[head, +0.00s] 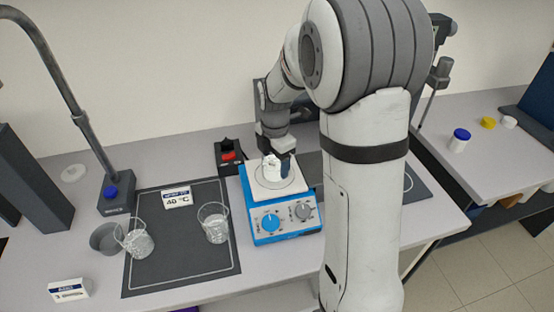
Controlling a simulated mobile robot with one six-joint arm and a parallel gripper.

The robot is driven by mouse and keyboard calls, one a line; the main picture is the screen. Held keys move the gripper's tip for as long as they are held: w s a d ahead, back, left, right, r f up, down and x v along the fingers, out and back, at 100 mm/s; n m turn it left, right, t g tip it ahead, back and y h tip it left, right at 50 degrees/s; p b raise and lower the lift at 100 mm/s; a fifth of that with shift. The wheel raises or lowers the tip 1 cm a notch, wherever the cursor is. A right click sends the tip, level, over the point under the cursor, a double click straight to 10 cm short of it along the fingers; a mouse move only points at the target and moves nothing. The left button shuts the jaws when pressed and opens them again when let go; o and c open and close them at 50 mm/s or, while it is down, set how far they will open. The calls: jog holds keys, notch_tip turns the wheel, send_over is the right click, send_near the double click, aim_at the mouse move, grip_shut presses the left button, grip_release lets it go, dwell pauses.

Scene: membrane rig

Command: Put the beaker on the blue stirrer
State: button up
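The blue stirrer (286,222) stands in the middle of the bench, with a pale square top plate and two front knobs. My gripper (275,164) is low over this plate, seen from behind. A small whitish thing (271,168) shows at its fingers, above or on the plate; I cannot tell whether it is a beaker or whether the fingers hold it. One glass beaker (214,226) with clear, whitish contents stands upright on the dark mat. Another glass beaker (138,242) with similar contents is at the mat's left edge, looking tilted.
A grey cup (104,239) stands beside the left beaker. A black box with a red switch (228,156) sits behind the stirrer. A lamp-like stand (115,200) rises at left. A blue-capped jar (460,141) is at right.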

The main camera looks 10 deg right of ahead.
jog(key=o, duration=0.4)
jog(key=shift+c, duration=0.2)
notch_tip(320, 180, up, 12)
jog(key=b, duration=0.1)
jog(key=s+f+m+t, duration=0.1)
jog(key=s+m+t, duration=0.2)
jog(key=s+m, duration=1.9)
jog(key=shift+d+f+m, duration=0.2)
jog(key=shift+f+m, duration=0.1)
